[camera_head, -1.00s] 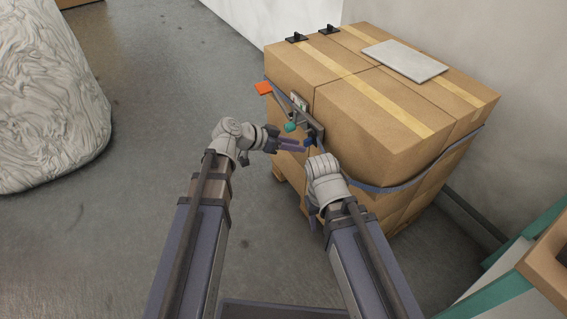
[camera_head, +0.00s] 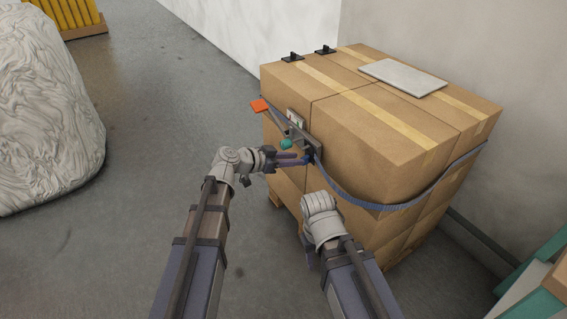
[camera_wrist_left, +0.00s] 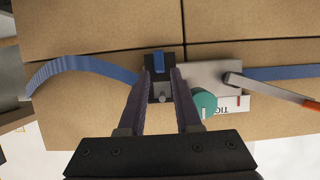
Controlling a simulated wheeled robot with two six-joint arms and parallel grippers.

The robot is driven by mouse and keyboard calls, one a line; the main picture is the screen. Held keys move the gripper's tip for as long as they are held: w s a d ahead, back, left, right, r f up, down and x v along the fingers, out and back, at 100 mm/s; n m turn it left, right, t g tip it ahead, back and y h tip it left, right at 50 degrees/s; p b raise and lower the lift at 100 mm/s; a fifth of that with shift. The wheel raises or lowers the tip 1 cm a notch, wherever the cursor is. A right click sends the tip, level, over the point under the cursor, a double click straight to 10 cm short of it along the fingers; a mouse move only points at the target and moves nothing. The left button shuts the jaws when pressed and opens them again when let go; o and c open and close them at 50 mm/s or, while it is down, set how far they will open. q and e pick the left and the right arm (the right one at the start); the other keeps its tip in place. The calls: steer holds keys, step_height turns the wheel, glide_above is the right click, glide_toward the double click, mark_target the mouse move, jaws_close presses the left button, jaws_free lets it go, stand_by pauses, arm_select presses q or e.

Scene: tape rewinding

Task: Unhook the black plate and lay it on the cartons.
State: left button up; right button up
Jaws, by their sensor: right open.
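The cartons (camera_head: 365,140) form a strapped stack on a pallet. A blue strap (camera_head: 405,205) runs around them; it also shows in the left wrist view (camera_wrist_left: 95,64). The small black plate (camera_wrist_left: 160,66) stands at the carton face on the strap, beside the metal rewinder (camera_wrist_left: 210,73) with its teal knob (camera_wrist_left: 205,103). My left gripper (camera_head: 306,160) is at the plate, its two fingers flanking it in the wrist view. Whether they touch or clamp it cannot be told. My right gripper (camera_head: 318,203) is below the strap; its fingers are mostly hidden and it appears empty.
A grey slab (camera_head: 403,77) lies on the carton top, with two black brackets (camera_head: 292,57) at its far-left edge. Bare carton top lies in front of the slab. An orange-tipped lever (camera_head: 260,105) sticks out left of the rewinder. A white wrapped mass (camera_head: 45,110) stands left.

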mark_target(305, 157)
arm_select(q)
steer(key=b+x, duration=0.1)
steer(key=x, duration=0.2)
steer(key=shift+w+d, duration=0.1)
steer(key=shift+d, duration=0.05)
steer(key=shift+c, duration=0.3)
jaws_close()
steer(key=shift+r+p, duration=0.4)
steer(key=shift+p, duration=0.05)
stand_by(0.5)
steer(key=s+a, duration=0.4)
steer(key=a, duration=0.1)
steer(key=shift+a, duration=0.35)
stand_by(0.7)
